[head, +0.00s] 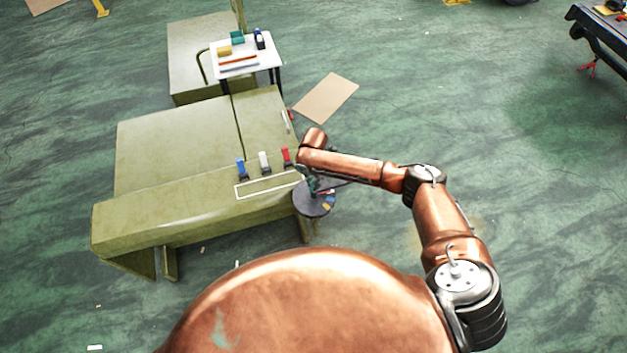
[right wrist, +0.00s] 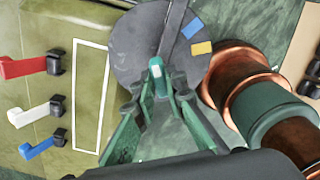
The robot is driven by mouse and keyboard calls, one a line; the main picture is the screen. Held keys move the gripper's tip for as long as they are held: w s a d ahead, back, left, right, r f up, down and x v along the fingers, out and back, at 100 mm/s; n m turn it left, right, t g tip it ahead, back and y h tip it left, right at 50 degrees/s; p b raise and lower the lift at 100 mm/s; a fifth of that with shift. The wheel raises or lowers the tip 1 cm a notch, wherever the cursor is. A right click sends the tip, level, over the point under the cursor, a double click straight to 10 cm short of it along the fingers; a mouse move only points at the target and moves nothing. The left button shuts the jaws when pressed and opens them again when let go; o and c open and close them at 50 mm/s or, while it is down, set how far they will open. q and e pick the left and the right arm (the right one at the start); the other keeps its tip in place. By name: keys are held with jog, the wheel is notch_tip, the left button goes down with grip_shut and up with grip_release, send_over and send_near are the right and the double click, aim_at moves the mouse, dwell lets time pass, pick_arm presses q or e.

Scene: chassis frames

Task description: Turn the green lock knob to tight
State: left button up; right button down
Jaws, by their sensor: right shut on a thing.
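The green lock knob (right wrist: 156,70) stands on a round dark grey disc (right wrist: 125,50) in the right wrist view, and a light mark shows on it. A blue patch (right wrist: 192,28) and a yellow patch (right wrist: 201,48) lie on the disc's right side, with a dark grey bar between the knob and the top edge. My right gripper (right wrist: 161,92) has its green fingers on either side of the knob, shut on it. In the head view my right gripper (head: 314,187) is over the disc (head: 311,206) at the chassis's right end; the knob is hard to make out there. My left gripper is not in view.
A blue lever (head: 241,168), a white lever (head: 264,161) and a red lever (head: 286,156) stand on the olive chassis (head: 160,150) left of the disc. A white table (head: 226,66) with small items stands behind. Floor right of my arm is clear.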

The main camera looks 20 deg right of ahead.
jog(key=m+p, duration=0.2)
jog(key=m, duration=0.1)
jog(key=shift+r+m, duration=0.2)
jog(key=shift+m, duration=0.1)
jog(key=shift+w+m+p, duration=0.15)
jog(key=shift+m+p, duration=0.75)
jog(key=shift+m, duration=0.4)
jog(key=shift+f, duration=0.1)
jog(key=c, duration=2)
grip_release()
jog(key=shift+o, duration=0.2)
notch_tip(320, 180, up, 12)
jog(key=shift+f, duration=0.1)
